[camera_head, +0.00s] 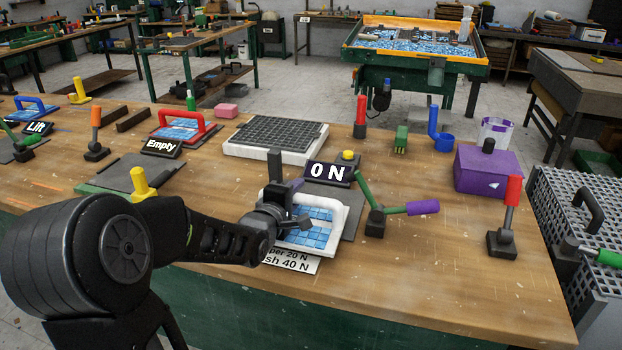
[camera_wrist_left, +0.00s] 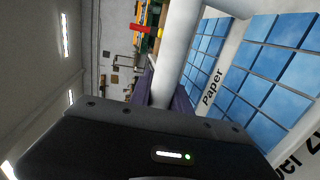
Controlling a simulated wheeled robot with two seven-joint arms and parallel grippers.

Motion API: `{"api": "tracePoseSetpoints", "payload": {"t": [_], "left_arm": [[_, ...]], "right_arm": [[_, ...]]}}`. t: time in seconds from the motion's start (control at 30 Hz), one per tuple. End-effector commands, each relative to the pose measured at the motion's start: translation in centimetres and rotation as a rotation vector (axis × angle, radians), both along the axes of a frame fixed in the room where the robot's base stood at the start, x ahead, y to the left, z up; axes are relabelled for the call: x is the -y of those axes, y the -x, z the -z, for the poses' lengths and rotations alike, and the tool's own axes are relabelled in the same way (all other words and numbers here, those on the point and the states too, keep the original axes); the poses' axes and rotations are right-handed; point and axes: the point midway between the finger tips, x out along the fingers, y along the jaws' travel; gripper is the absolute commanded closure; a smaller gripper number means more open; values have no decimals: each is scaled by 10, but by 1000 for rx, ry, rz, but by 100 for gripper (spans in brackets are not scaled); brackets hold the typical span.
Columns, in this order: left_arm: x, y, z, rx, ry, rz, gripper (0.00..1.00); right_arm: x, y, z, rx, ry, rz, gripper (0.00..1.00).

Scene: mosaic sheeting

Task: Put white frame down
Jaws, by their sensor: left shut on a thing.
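The white frame (camera_head: 343,214) holds blue mosaic tiles and is at the front middle of the bench in the head view. Its white bar (camera_wrist_left: 180,45) and blue tiles (camera_wrist_left: 262,75) with a "Paper" strip show close up in the wrist view. My left gripper (camera_head: 281,212) is shut on the white frame, with its fingers about the bar. The frame is over or on a dark grey pad (camera_head: 352,212), beside a "0 N" display (camera_head: 327,173). I cannot tell whether its underside touches the pad. My right gripper is not in view.
A printed card (camera_head: 292,263) lies partly under the frame's near side. A lever with a purple grip (camera_head: 422,207) stands close on the right. A black grid tray (camera_head: 277,138) is behind. A purple box (camera_head: 487,170) is farther right.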

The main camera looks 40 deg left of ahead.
Motion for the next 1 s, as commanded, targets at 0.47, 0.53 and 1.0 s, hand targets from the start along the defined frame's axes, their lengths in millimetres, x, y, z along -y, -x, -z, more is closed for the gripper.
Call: {"api": "tracePoseSetpoints", "payload": {"t": [0.47, 0.53, 1.0], "left_arm": [[-19, -66, -2, 3, -2, 0, 100], [-19, -65, -2, 3, -2, 0, 100], [-29, -98, 6, -1, 3, 1, 100]], "right_arm": [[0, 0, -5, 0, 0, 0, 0], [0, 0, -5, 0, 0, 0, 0], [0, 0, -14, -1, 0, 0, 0]]}}
